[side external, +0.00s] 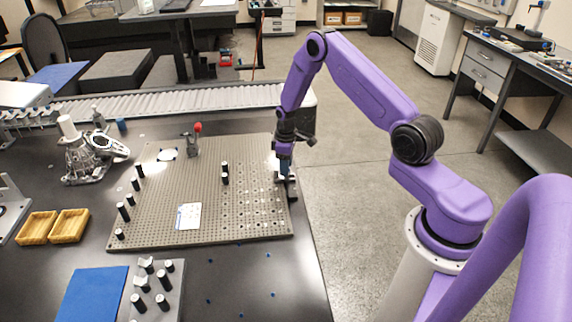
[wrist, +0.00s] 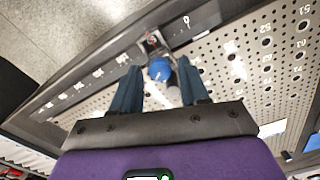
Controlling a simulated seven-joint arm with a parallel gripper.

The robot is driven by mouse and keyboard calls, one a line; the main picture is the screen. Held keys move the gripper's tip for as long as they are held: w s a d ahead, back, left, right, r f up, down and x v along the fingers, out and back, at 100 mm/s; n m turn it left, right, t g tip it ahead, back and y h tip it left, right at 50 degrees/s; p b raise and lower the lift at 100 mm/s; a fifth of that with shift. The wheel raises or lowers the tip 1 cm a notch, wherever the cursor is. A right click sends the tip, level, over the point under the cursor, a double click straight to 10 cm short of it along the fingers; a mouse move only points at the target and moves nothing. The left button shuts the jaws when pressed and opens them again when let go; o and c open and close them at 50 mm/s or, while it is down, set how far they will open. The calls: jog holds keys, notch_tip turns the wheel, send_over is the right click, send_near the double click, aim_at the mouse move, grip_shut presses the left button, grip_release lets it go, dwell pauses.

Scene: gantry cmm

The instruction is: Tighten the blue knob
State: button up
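The blue knob (wrist: 160,70) shows in the wrist view, on a dark metal fixture (wrist: 152,44) at the edge of the perforated plate. My gripper (wrist: 158,76) has its two dark blue fingers apart, one on each side of the knob. A narrow gap seems to show between the knob and each finger, so I see no firm contact. In the side external view my gripper (side external: 284,167) points down at the plate's right edge, over the fixture (side external: 289,185). The knob cannot be made out there behind the fingers.
The perforated plate (side external: 150,229) spreads left of my gripper. It carries several black posts, a red-knobbed clamp (side external: 193,140) and a white card (side external: 189,216). Two yellow trays (side external: 69,226), a blue mat (side external: 93,295) and a grey post block (side external: 172,298) lie around it.

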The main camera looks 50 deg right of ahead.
grip_shut()
jog(key=shift+m, duration=2.2)
jog(key=shift+o, duration=1.6)
grip_release()
jog(key=shift+r, duration=0.15)
notch_tip(320, 180, up, 17)
